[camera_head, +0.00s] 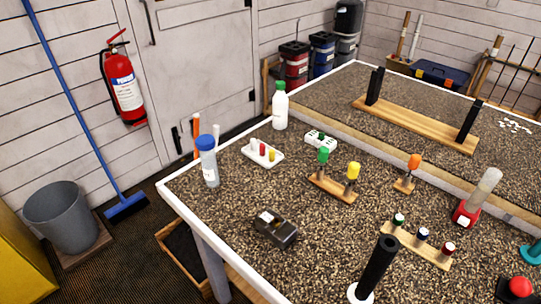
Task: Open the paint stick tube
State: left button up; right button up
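A clear, pale tube with a blue cap (207,160) stands upright near the left corner of the speckled workbench (225,215). It looks like the paint stick tube. Its cap is on. What is inside the tube is too small to make out. Neither of my grippers shows in this view.
A white tray with small coloured pieces (263,152) and a white bottle with a green cap (280,106) stand right of the tube. A black tape dispenser (275,229) lies in front. A tall black cylinder (376,268) stands at the near edge. Bare bench surrounds the tube's front.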

aim_at(209, 163)
jog(key=j+z, duration=0.2)
jog(key=z, duration=0.25)
jog(key=j+z, duration=0.2)
jog(key=z, duration=0.25)
jog(key=j+z, duration=0.2)
jog(key=z, duration=0.2)
jog(key=k+j+z, duration=0.2)
jog(key=j, duration=0.25)
jog(key=k+j+z, duration=0.2)
jog(key=j, duration=0.25)
jog(key=k+j+z, duration=0.2)
jog(key=j, duration=0.2)
jog(key=k+j+z, duration=0.15)
jog(key=j, duration=0.25)
jog(key=k+j, duration=0.4)
jog(key=j, duration=0.15)
jog(key=k+j, duration=0.4)
jog(key=j, duration=0.15)
jog(key=z, duration=0.05)
